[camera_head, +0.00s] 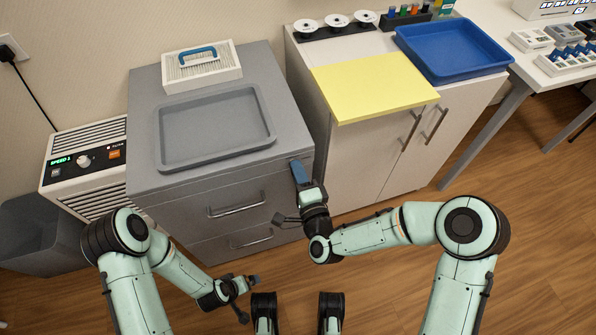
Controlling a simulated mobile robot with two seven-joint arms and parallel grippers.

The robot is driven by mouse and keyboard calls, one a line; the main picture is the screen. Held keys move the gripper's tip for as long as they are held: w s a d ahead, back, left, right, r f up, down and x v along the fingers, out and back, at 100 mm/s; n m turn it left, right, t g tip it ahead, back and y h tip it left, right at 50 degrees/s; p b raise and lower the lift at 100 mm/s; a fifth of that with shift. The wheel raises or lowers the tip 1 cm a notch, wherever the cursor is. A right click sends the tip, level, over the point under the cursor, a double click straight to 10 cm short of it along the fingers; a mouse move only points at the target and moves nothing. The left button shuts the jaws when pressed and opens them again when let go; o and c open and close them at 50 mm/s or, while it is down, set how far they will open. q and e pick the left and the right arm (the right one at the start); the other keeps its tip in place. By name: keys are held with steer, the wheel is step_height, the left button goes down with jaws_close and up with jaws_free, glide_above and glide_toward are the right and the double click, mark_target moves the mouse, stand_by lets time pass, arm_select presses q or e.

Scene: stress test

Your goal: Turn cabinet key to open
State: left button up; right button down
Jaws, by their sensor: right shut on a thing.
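The grey drawer cabinet (165,205) stands at left centre, with two drawers showing on its front. Both visible drawers look shut. My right gripper (299,172) is at the upper right corner of the cabinet front, its blue fingers pointing at it. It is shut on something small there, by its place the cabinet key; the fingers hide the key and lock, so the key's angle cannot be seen. My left gripper (254,280) is low in front of the cabinet, apart from it. Its finger gap is too small to tell.
A grey tray (166,164) and a white box with a blue handle (225,72) are on the cabinet. A white cabinet (352,180) stands to the right, with a yellow sheet (370,85) and blue tray (455,50). A heater-like unit (70,150) and bin (35,235) are left.

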arm_select(q)
steer(key=shift+s, duration=0.1)
stand_by(0.3)
arm_select(e)
steer(key=c, duration=1.2)
jaws_free()
steer(key=shift+c, duration=0.2)
steer(key=shift+s, duration=0.1)
arm_select(q)
steer(key=s+d+r+g+h+p, duration=0.1)
steer(key=s+d+r+g+p, duration=0.2)
steer(key=s, duration=0.7)
step_height(320, 180, up, 6)
steer(key=d+p, duration=0.2)
steer(key=p, duration=0.2)
steer(key=shift+d+f+m+h, duration=0.15)
steer(key=shift+f+m+h, duration=0.15)
steer(key=shift+m, duration=0.1)
arm_select(e)
steer(key=v, duration=1.3)
arm_select(q)
steer(key=shift+w, duration=0.1)
arm_select(e)
steer(key=shift+d, duration=0.1)
